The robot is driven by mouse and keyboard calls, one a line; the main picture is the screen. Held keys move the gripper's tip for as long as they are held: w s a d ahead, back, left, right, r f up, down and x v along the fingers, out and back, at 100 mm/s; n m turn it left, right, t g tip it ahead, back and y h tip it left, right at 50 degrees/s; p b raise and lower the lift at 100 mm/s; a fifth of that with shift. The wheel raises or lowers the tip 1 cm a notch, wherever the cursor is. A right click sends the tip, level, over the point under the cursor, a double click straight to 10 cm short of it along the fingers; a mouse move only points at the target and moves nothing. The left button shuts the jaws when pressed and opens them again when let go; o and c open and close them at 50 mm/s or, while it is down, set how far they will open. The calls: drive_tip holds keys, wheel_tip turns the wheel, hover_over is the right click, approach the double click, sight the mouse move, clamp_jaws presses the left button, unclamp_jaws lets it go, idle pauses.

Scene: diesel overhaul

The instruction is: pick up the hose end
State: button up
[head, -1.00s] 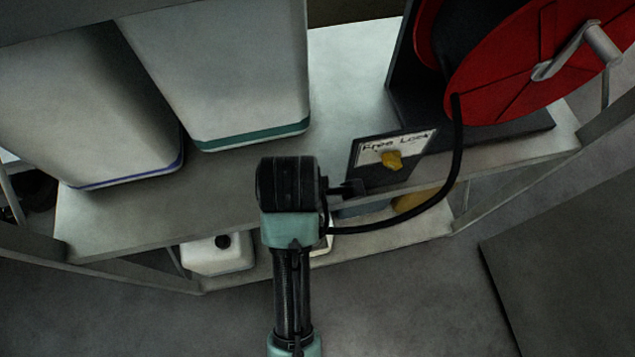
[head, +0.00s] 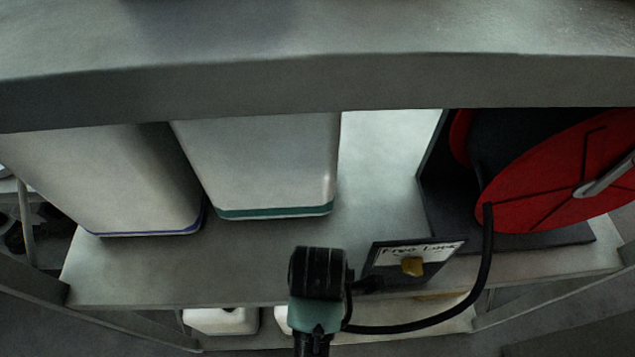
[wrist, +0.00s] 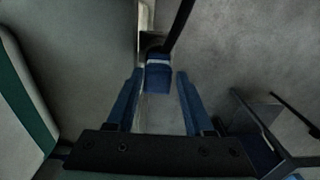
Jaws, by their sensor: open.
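The hose (head: 487,262) is black and hangs from the red reel in a curve down and left to my arm. In the wrist view the dark hose (wrist: 181,25) comes down from the top to a blue hose end (wrist: 158,78) with a pale band. My gripper (wrist: 159,72) is open, with one blue finger on each side of the hose end. A gap seems to show on both sides, and the hose end is not gripped. In the head view my wrist hides the hose end, and my gripper (head: 368,286) shows only as a small dark part.
The red reel (head: 550,180) with its crank stands on the shelf (head: 385,170) at right. A card (head: 440,250) with a yellow piece is close to my gripper. Two large pale containers (head: 265,165) (head: 120,180) stand at left. An upper shelf edge (head: 300,85) crosses above.

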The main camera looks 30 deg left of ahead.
drive_tip(key=shift+s+f, duration=0.15)
drive_tip(key=shift+f, duration=0.4)
drive_tip(key=shift+a+f+p, duration=0.15)
drive_tip(key=shift+f+p, duration=0.55)
drive_tip(key=shift+f, duration=1.6)
drive_tip(key=shift+w, duration=0.2)
clamp_jaws()
drive_tip(key=shift+r, duration=0.1)
